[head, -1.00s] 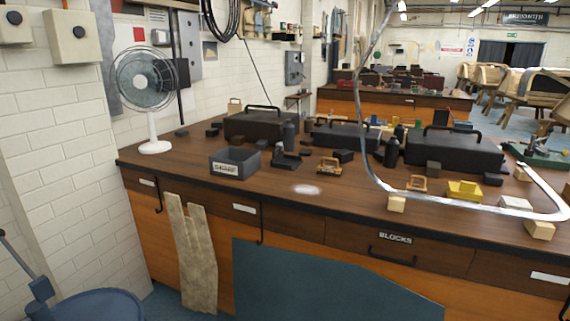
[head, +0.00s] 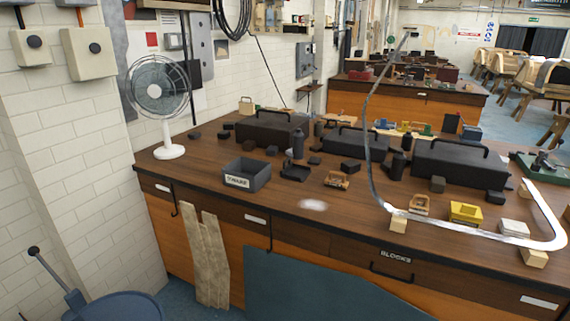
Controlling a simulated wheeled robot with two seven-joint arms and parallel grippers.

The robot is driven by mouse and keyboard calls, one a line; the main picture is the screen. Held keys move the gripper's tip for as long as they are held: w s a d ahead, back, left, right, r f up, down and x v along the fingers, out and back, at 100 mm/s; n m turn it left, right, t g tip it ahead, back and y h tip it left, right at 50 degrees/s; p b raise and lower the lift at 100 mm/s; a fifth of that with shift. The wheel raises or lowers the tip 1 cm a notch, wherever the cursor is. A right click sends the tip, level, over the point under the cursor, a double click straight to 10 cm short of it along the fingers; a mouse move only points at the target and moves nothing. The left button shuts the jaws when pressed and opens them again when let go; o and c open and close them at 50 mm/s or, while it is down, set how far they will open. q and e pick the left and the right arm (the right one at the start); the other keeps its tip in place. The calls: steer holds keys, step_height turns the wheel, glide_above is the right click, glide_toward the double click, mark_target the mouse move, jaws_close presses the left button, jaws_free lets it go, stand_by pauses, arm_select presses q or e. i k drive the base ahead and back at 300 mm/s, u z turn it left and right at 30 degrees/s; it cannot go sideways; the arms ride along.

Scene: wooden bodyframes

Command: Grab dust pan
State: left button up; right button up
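A blue object with a rounded rim (head: 115,307) stands at the bottom left, by the white brick wall. A thin grey handle (head: 50,268) with a dark knob leans up to the left from it. It may be the dust pan, but its lower part is cut off by the frame edge and I cannot tell for sure. Neither of my grippers is in the head view.
A long wooden workbench (head: 300,228) fills the middle, with a fan (head: 160,100), an open grey bin (head: 247,174) and black toolboxes (head: 270,130) on it. Wooden planks (head: 208,262) and a dark blue panel (head: 320,288) lean against its front.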

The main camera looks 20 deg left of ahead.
mark_target(297, 172)
steer(key=u, duration=0.95)
steer(key=i, duration=1.2)
steer(key=u, duration=0.65)
